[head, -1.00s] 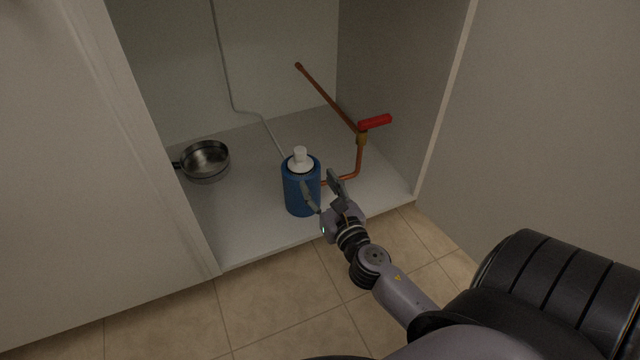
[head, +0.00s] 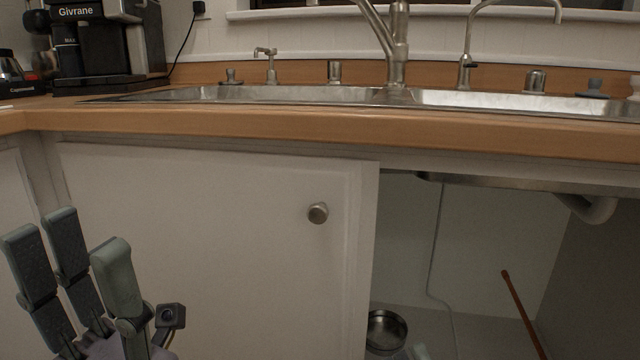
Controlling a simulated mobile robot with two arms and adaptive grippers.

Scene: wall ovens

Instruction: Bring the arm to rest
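My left gripper (head: 72,236) is at the lower left of the head view. Its grey-green fingers point up and stand apart, with nothing between them. It is in front of the white cabinet door (head: 220,235). A small pale grey-green tip (head: 420,352) shows at the bottom edge, in front of the open cabinet. It may be a finger of my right gripper, but too little shows to tell. The blue bottle is not recognisable in the view.
A wooden counter (head: 300,122) with a steel sink and taps runs across above. A coffee machine (head: 100,45) stands at the back left. A drain pipe (head: 590,207) hangs above.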

